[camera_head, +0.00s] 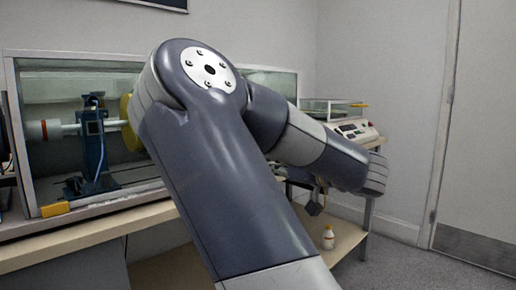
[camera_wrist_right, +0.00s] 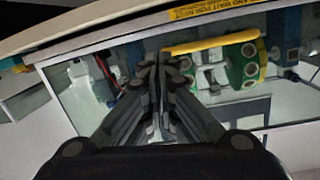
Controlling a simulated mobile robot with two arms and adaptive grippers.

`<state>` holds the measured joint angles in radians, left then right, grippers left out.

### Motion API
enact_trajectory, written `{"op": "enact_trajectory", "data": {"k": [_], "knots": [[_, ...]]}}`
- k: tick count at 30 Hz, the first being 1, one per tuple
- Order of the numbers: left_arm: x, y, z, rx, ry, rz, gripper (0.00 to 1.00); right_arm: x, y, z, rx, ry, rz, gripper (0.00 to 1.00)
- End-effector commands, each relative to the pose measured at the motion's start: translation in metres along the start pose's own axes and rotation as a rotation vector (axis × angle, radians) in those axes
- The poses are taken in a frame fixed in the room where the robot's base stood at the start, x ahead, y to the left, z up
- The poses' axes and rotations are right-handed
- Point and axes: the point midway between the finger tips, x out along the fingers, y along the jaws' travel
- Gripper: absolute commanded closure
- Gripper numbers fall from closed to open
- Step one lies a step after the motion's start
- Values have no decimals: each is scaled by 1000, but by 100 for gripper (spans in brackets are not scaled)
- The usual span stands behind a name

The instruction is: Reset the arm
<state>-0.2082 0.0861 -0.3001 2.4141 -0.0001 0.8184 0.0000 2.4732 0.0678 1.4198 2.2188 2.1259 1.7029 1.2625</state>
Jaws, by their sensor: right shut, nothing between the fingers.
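My right arm (camera_head: 215,165) fills the middle of the head view, rising from the bottom and bending at the elbow toward the right. Only a small dark part of my right gripper (camera_head: 315,205) shows below the forearm, near the bench's front edge. In the right wrist view my right gripper (camera_wrist_right: 160,62) is shut, its dark fingertips together with nothing between them. Behind it in that view is the glass-fronted rig with a green and white part (camera_wrist_right: 243,65). My left gripper is in neither view.
The glass case (camera_head: 70,66) holds a blue stand (camera_head: 92,145) and shaft on the bench (camera_head: 70,245). A control box (camera_head: 350,132) stands at the right end. A white bottle (camera_head: 328,237) stands on the lower shelf. Open floor (camera_head: 410,270) lies before the door (camera_head: 485,130).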

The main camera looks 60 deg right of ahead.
Motion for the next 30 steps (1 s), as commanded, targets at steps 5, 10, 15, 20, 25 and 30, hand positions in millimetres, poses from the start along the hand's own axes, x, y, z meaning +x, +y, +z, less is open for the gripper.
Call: {"op": "enact_trajectory", "data": {"k": [5, 10, 15, 20, 25, 30], "knots": [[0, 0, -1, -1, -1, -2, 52, -10, 1, 8, 1, 1, -1, 100], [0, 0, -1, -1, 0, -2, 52, -11, 1, 9, 0, 1, -2, 100], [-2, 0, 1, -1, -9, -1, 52, -12, 4, 16, -22, -35, 17, 100], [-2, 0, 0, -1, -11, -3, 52, -20, 22, 51, -139, -228, 109, 100], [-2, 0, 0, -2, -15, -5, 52, -52, 49, 96, -336, -547, 246, 100], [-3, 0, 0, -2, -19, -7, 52, -97, 71, 119, -534, -869, 369, 100]]}}
